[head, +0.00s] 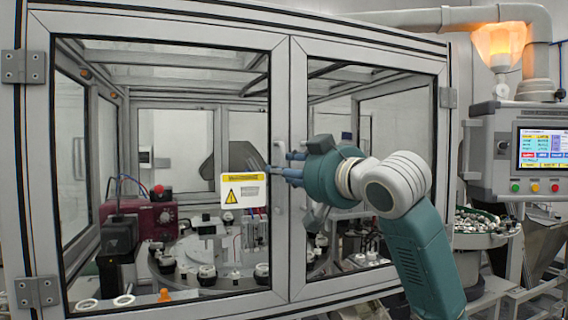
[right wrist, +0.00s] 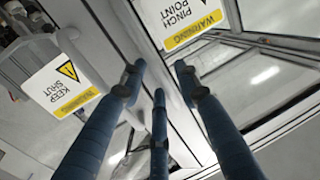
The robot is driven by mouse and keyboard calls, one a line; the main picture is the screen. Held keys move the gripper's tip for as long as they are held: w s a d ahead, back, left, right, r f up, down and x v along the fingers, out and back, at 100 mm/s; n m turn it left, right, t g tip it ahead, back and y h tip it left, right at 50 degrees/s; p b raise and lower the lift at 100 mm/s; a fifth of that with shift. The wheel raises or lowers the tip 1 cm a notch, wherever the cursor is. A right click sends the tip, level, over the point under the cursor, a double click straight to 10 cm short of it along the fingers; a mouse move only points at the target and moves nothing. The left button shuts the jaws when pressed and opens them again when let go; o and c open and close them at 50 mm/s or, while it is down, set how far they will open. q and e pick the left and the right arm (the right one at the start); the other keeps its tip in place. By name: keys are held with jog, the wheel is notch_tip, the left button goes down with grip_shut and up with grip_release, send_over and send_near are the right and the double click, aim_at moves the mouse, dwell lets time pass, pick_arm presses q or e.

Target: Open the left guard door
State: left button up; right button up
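The left guard door (head: 37,190) is a grey-framed clear panel with hinges on its left side. It looks shut, its right stile meeting the right guard door (head: 297,90). A pale upright handle (head: 276,156) seems to sit on that stile, partly hidden by my fingers. My right gripper (head: 279,172) reaches in from the right, its blue fingers in front of the meeting stiles. In the right wrist view the fingers (right wrist: 160,75) are apart, with the door frame beyond them. I see nothing held, and cannot tell whether they touch the handle. My left gripper is out of view.
A warning sign (head: 243,191) is on the left door, close to my fingertips. Behind the doors is a round table (head: 205,285) with small parts. A control panel (head: 520,150) and a bowl of parts (head: 485,238) stand at the right.

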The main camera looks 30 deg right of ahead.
jog(key=shift+w, duration=0.6)
grip_shut()
jog(key=shift+f, duration=0.1)
